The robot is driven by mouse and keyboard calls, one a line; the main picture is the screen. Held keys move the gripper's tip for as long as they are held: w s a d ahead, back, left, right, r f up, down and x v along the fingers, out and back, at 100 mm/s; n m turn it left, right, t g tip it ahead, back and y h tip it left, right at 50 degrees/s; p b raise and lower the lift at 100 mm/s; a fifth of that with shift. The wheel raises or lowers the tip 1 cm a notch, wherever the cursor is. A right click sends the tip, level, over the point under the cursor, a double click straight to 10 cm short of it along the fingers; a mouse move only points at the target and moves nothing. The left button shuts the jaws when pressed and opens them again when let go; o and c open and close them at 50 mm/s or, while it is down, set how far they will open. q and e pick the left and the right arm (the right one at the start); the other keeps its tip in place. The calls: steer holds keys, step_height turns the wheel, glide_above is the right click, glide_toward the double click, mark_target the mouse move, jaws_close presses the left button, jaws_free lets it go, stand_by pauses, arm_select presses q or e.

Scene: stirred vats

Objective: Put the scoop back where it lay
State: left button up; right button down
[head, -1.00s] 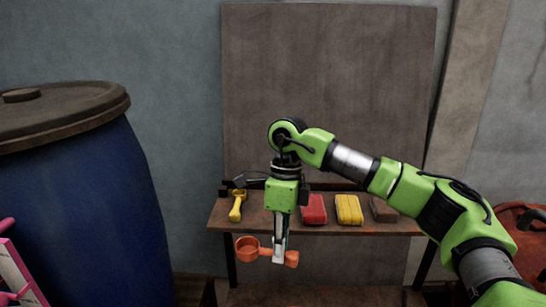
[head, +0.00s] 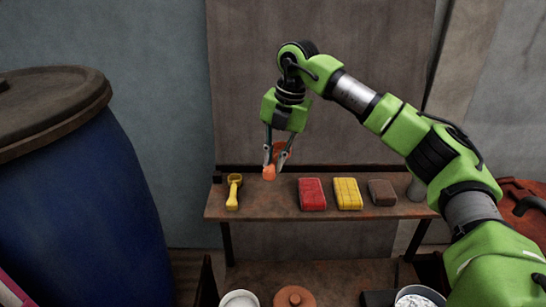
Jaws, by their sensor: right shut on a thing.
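My right gripper (head: 277,160) points down and is shut on the orange scoop (head: 269,173). The scoop's handle end faces me, and its bowl shows partly behind the fingers. The scoop appears in front of or over the wooden shelf (head: 260,209), in the gap between a yellow scoop (head: 233,192) and a red block (head: 312,194); I cannot tell its exact height above the boards. My left gripper is out of view.
A yellow block (head: 347,193) and a brown block (head: 382,192) lie right of the red one. A large blue barrel (head: 80,210) stands at left. Below the shelf are a white-filled pot (head: 239,299), an orange-brown lid (head: 294,297) and a bowl of white stuff (head: 418,296).

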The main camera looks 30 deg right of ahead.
steer(key=shift+s+f+b, duration=0.15)
steer(key=shift+f+b, duration=0.3)
steer(key=shift+f, duration=0.2)
steer(key=b, duration=0.4)
glide_above(272, 200)
steer(key=f, duration=0.5)
steer(key=shift+s+d, duration=0.25)
steer(key=shift+f+b, duration=0.65)
steer(key=shift+f, duration=0.85)
steer(key=shift+f, duration=0.3)
steer(key=c, duration=2)
jaws_free()
steer(key=shift+o, duration=0.2)
